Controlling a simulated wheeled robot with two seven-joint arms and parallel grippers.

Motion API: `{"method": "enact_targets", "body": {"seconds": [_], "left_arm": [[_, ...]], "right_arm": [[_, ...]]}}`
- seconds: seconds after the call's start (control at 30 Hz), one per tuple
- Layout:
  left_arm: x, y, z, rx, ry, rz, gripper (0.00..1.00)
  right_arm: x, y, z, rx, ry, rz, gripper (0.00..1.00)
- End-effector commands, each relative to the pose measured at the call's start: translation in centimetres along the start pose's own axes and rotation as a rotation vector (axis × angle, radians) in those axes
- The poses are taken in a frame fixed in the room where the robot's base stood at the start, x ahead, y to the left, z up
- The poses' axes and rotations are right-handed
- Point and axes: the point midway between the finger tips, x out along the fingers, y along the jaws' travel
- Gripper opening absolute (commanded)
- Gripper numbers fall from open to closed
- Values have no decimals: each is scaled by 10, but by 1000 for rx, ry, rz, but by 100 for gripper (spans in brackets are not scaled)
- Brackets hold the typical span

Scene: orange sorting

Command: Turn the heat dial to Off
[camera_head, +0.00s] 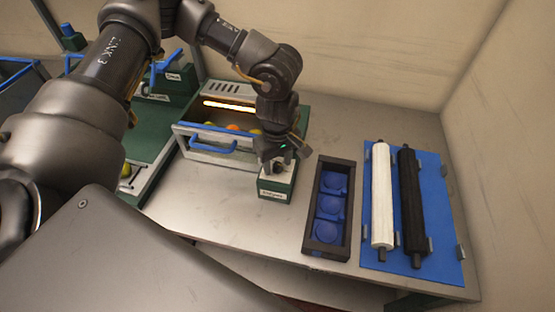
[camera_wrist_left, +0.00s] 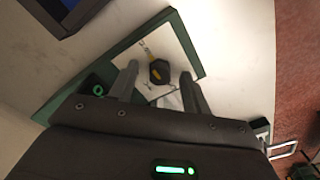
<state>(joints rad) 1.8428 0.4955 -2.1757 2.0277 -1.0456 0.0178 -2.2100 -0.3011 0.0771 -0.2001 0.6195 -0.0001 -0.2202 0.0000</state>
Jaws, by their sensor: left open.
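The heat dial (camera_wrist_left: 157,71) is a dark knob with a yellow mark, set on the pale top plate of a small green control box (camera_head: 274,190). The box stands on the grey worktop, with a label on its front that is too small to read. My left gripper (camera_head: 277,166) points down over the box. In the left wrist view its two fingers (camera_wrist_left: 160,76) are apart, one on each side of the dial; I cannot tell whether they touch it. In the head view the gripper hides most of the dial. My right gripper is not in view.
A heater with a glowing bar and a blue-handled drawer (camera_head: 208,143) of fruit stands behind, to the left. A black tray (camera_head: 312,222) with blue cups lies right of the box. Farther right, a blue board (camera_head: 445,235) holds a white roller (camera_head: 382,195) and a black roller (camera_head: 411,205).

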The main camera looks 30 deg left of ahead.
Motion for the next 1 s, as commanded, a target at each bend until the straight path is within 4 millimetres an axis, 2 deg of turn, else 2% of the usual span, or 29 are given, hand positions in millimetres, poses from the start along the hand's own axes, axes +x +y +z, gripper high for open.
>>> {"method": "enact_targets", "body": {"seconds": [0.27,0.6,1.0], "left_arm": [[2,0,0,0,1,0,48],[1,0,0,0,1,0,4],[2,0,0,-83,-1,2,4]], "right_arm": [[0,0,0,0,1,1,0],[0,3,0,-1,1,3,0],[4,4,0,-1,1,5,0]]}}
